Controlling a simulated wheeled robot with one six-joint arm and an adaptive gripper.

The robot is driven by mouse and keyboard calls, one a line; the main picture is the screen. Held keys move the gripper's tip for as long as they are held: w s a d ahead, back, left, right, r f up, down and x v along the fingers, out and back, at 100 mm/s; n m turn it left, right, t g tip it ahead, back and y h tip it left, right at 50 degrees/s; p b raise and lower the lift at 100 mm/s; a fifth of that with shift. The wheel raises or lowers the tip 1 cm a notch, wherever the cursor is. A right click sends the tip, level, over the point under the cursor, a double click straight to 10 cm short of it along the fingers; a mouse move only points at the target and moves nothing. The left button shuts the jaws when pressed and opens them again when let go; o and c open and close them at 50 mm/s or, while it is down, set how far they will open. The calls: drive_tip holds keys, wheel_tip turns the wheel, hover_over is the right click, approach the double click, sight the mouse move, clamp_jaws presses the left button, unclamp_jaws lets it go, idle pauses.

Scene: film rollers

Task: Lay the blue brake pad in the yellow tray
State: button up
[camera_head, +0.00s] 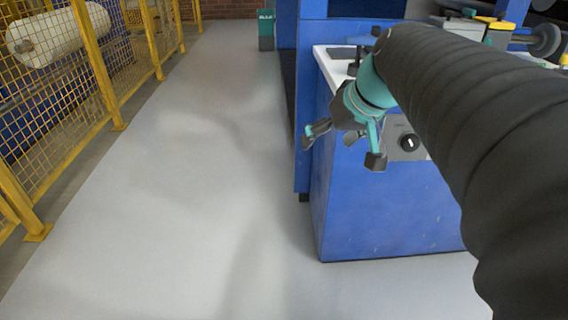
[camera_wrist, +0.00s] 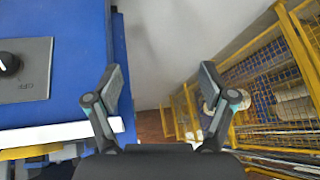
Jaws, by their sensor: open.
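My gripper (camera_head: 344,148) is open and empty, in front of the blue machine cabinet in the head view. I cannot make out the blue brake pad in either view. The yellow tray cannot be told for certain; a small yellow item (camera_head: 494,22) shows at the top right of the head view, partly behind my arm. My arm hides much of the cabinet's white top.
The blue cabinet (camera_head: 375,215) has a white top (camera_head: 328,66) and a control panel with a black knob (camera_head: 408,142). A yellow mesh fence (camera_head: 95,60) runs along the left, with a white roll (camera_head: 45,38) behind it. A teal bin (camera_head: 266,30) stands far back. The grey floor between is clear.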

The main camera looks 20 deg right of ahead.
drive_tip(key=s+a+f+h, duration=0.1)
drive_tip(key=s+a+f, duration=0.2)
drive_tip(key=s+f, duration=0.3)
drive_tip(key=s+a+f+g, duration=0.1)
drive_tip(key=s+a+f, duration=0.3)
drive_tip(key=s+f, duration=0.2)
drive_tip(key=shift+s+a+h, duration=0.2)
drive_tip(key=shift+s+h, duration=0.05)
drive_tip(key=shift+h, duration=0.15)
